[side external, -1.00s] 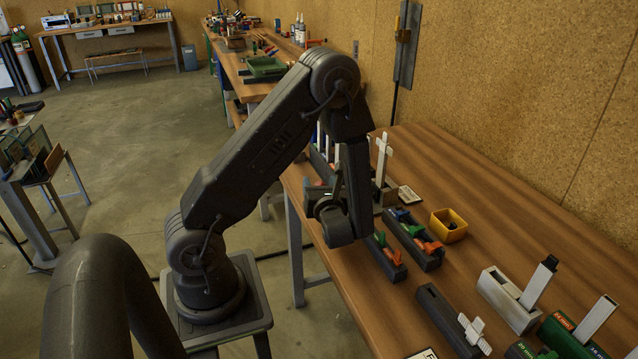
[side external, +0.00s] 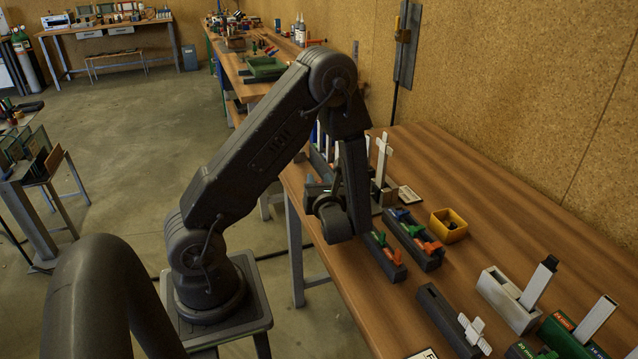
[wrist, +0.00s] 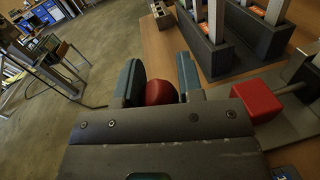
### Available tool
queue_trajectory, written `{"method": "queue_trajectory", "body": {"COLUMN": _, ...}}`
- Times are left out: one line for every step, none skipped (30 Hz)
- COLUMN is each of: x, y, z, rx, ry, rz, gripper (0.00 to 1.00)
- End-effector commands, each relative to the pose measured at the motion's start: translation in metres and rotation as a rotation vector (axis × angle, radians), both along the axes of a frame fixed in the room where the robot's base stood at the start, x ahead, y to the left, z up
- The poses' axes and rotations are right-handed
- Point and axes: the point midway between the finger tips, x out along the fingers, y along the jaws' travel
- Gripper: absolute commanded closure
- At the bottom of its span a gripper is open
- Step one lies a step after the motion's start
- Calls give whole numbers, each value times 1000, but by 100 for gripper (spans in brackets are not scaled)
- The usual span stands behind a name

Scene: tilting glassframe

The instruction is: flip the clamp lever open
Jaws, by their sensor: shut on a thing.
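My gripper (wrist: 159,82) shows in the wrist view, with one teal-faced finger on each side of a red rounded knob (wrist: 161,93). It is shut on this knob. The knob's stem and whatever it is fixed to are hidden behind the gripper body, so I cannot tell the lever's angle. A red block (wrist: 257,101) on a grey rod sits just right of the gripper, on a grey plate (wrist: 291,122). In the side view my wrist hangs at the table's near edge and hides the gripper's fingertips and the knob.
Dark holders (wrist: 214,52) with upright white pieces stand close to the right in the wrist view. In the side view, dark racks with coloured clips (side external: 414,240), a yellow bin (side external: 448,226) and a white box (side external: 508,300) stand on the table (side external: 500,215). Open floor lies left.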

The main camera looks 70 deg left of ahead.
Motion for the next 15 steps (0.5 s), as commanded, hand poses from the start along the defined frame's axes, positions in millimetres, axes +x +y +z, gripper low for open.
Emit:
{"method": "queue_trajectory", "body": {"x": -1, "y": 0, "z": -1, "rx": 0, "ry": 5, "rz": 1, "gripper": 99}}
{"method": "queue_trajectory", "body": {"x": -1, "y": 0, "z": -1, "rx": -1, "ry": 5, "rz": 2, "gripper": 100}}
{"method": "queue_trajectory", "body": {"x": -1, "y": 0, "z": -1, "rx": -1, "ry": 6, "rz": 2, "gripper": 100}}
{"method": "queue_trajectory", "body": {"x": -1, "y": 0, "z": -1, "rx": -1, "ry": 6, "rz": 2, "gripper": 100}}
{"method": "queue_trajectory", "body": {"x": -1, "y": 0, "z": -1, "rx": -1, "ry": 7, "rz": 2, "gripper": 100}}
{"method": "queue_trajectory", "body": {"x": -1, "y": 0, "z": -1, "rx": 0, "ry": 8, "rz": 2, "gripper": 100}}
{"method": "queue_trajectory", "body": {"x": -1, "y": 0, "z": -1, "rx": -1, "ry": 9, "rz": 2, "gripper": 100}}
{"method": "queue_trajectory", "body": {"x": -1, "y": 0, "z": -1, "rx": -1, "ry": 11, "rz": 2, "gripper": 100}}
{"method": "queue_trajectory", "body": {"x": -1, "y": 0, "z": -1, "rx": -1, "ry": 16, "rz": 2, "gripper": 100}}
{"method": "queue_trajectory", "body": {"x": 0, "y": 0, "z": 0, "rx": -1, "ry": 21, "rz": 3, "gripper": 100}}
{"method": "queue_trajectory", "body": {"x": 0, "y": 0, "z": 0, "rx": -1, "ry": 28, "rz": 3, "gripper": 100}}
{"method": "queue_trajectory", "body": {"x": 1, "y": 0, "z": 0, "rx": -2, "ry": 38, "rz": 3, "gripper": 100}}
{"method": "queue_trajectory", "body": {"x": 1, "y": 0, "z": 0, "rx": -1, "ry": 48, "rz": 3, "gripper": 100}}
{"method": "queue_trajectory", "body": {"x": 2, "y": 0, "z": 1, "rx": -1, "ry": 59, "rz": 3, "gripper": 100}}
{"method": "queue_trajectory", "body": {"x": 3, "y": 0, "z": 1, "rx": -1, "ry": 77, "rz": 3, "gripper": 100}}
